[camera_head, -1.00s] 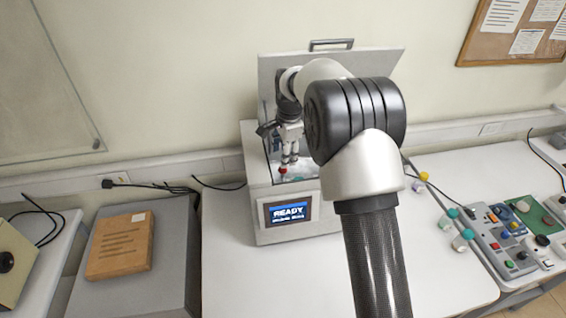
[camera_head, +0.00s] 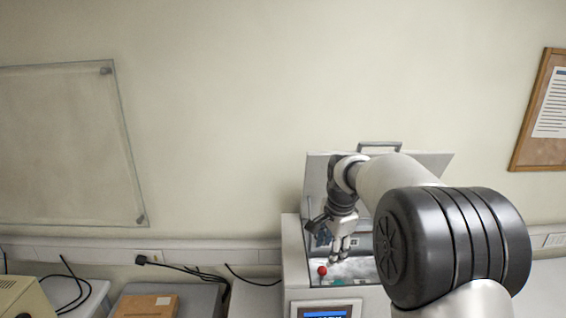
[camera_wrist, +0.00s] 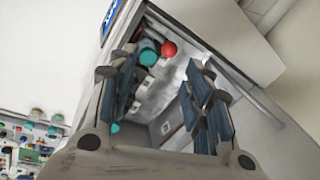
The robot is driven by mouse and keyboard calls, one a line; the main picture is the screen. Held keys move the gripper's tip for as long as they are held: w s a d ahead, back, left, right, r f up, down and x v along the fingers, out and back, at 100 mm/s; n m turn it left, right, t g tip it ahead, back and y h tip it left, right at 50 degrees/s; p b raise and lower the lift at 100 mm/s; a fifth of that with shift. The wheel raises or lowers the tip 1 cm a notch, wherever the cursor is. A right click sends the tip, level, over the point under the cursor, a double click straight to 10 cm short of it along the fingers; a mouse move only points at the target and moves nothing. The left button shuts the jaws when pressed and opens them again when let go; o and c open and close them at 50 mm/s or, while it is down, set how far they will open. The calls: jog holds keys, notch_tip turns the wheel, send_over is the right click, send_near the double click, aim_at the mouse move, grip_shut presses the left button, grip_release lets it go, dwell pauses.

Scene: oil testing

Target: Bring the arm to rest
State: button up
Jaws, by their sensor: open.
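My gripper (camera_head: 340,250) is over the open chamber of a white testing machine (camera_head: 297,262) in the head view. In the wrist view my gripper (camera_wrist: 165,105) has its two fingers spread apart, with nothing held between them. Inside the chamber a red ball-shaped knob (camera_wrist: 169,49) and a teal round cap (camera_wrist: 148,57) show between and beyond the fingers. The red knob also shows in the head view (camera_head: 322,270). The machine's lid (camera_head: 430,163) stands raised at the back. My arm hides the right part of the machine.
A cardboard box (camera_head: 148,306) lies on a grey surface to the left, and a beige device (camera_head: 22,298) stands farther left. Black cables (camera_head: 185,270) run along the wall. A glass board (camera_head: 70,145) and a notice board (camera_head: 545,115) hang there. The wall area above the machine is clear.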

jog(key=s+n+b, duration=0.4)
jog(key=s+b, duration=0.2)
jog(key=s, duration=0.6)
jog(key=s+f+n+t+b, duration=0.1)
jog(key=s+f+n+b, duration=0.4)
jog(key=s, duration=0.8)
jog(key=s+f+n+t+b, duration=0.1)
jog(key=s+f+n+b, duration=0.3)
jog(key=s+f+b, duration=0.3)
jog(key=s+f, duration=0.1)
jog(key=s, duration=0.4)
jog(key=shift+s+f+n, duration=0.4)
jog(key=shift+c, duration=0.2)
